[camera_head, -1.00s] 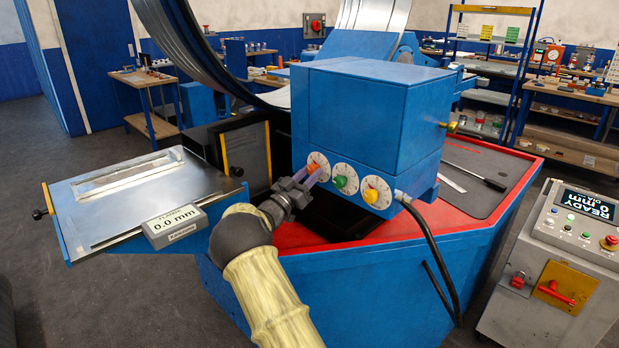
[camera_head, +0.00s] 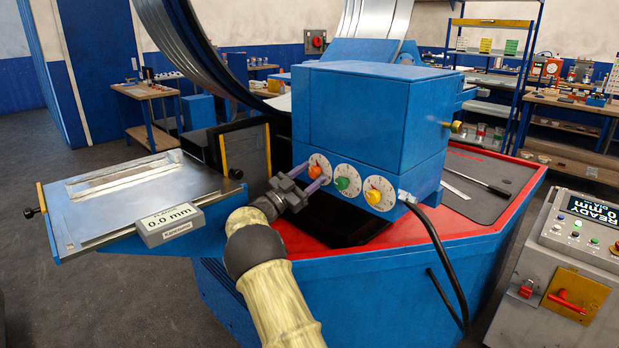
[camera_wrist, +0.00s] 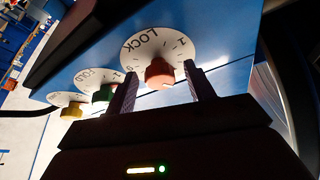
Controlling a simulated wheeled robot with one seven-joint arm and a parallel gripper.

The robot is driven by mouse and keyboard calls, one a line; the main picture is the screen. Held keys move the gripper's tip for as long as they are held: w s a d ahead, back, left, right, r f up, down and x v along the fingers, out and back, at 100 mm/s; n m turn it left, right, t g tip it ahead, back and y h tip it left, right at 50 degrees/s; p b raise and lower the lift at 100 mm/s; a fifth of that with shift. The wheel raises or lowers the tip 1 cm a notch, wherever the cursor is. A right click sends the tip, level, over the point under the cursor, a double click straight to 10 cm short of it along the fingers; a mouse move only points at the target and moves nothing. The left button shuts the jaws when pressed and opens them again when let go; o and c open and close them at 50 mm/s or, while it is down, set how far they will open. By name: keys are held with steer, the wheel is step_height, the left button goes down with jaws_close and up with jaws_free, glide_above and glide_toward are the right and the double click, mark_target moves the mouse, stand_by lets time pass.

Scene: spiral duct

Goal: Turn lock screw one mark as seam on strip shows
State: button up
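The orange lock screw knob (camera_head: 315,171) sits on a white round dial (camera_head: 321,162) at the left of a row on the blue head box. In the wrist view the dial (camera_wrist: 152,45) reads LOCK, and the orange knob (camera_wrist: 160,73) shows between my fingers. My gripper (camera_head: 311,180) is open. In the wrist view my gripper (camera_wrist: 160,88) has one finger on each side of the knob, with a gap visible on both sides. A metal strip (camera_head: 120,178) lies on the side table at left; its seam is too small to read.
A green knob (camera_head: 342,183) and a yellow knob (camera_head: 373,196) sit close on the right of the lock dial. A display (camera_head: 168,220) on the table reads 0.0 mm. A black cable (camera_head: 430,230) hangs at right. A control console (camera_head: 575,250) reads READY.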

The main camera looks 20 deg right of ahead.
steer(key=shift+r+n, duration=0.1)
steer(key=shift+n, duration=0.2)
steer(key=n+t+p, duration=0.2)
steer(key=n+p, duration=0.1)
steer(key=shift+s+r, duration=0.1)
steer(key=shift+r, duration=0.05)
steer(key=n+t+y+p, duration=0.1)
steer(key=n+t+p, duration=0.1)
steer(key=n+p, duration=0.1)
steer(key=shift+s+n, duration=0.1)
steer(key=shift+n, duration=0.7)
steer(key=b+v, duration=0.2)
steer(key=v, duration=1.6)
step_height(320, 180, up, 4)
steer(key=w+n+t+y+p, duration=0.1)
steer(key=n+t+y+p, duration=0.5)
steer(key=y, duration=0.6)
steer(key=s+a+r+n+g+y+p, duration=0.2)
steer(key=s+a+g+y+p, duration=0.1)
steer(key=s, duration=0.7)
steer(key=s+a+r+n+g+y+p, duration=0.1)
steer(key=s+g+y+p, duration=0.4)
steer(key=s, duration=0.5)
steer(key=shift+s+a+r+n+g+y+p, duration=0.25)
steer(key=shift+a+r+n+g+y+p, duration=0.2)
steer(key=shift+a, duration=0.6)
